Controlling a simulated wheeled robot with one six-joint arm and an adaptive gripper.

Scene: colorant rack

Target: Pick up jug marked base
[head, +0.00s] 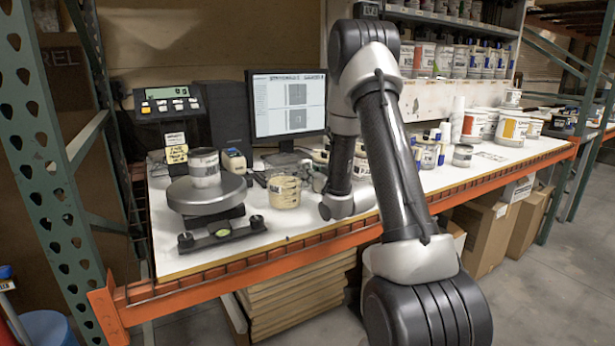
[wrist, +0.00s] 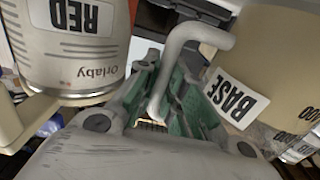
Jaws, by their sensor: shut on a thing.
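The beige jug with the BASE label (wrist: 238,98) fills the right side of the wrist view, and its pale bent handle (wrist: 190,32) runs between my green-padded fingers. My gripper (wrist: 168,95) is shut on that handle. In the head view a beige graduated jug (head: 283,191) stands on the workbench in front of the monitor, and my gripper (head: 312,178) is at its right side. Its label does not show there. I cannot see any gap between the jug's bottom and the bench.
A container labelled RED (wrist: 70,45) is close beside my gripper in the wrist view. A scale (head: 207,195) with a can (head: 205,167) on it stands left of the jug. A monitor (head: 288,105) is behind. Cans (head: 480,125) crowd the right. The bench front (head: 290,232) is clear.

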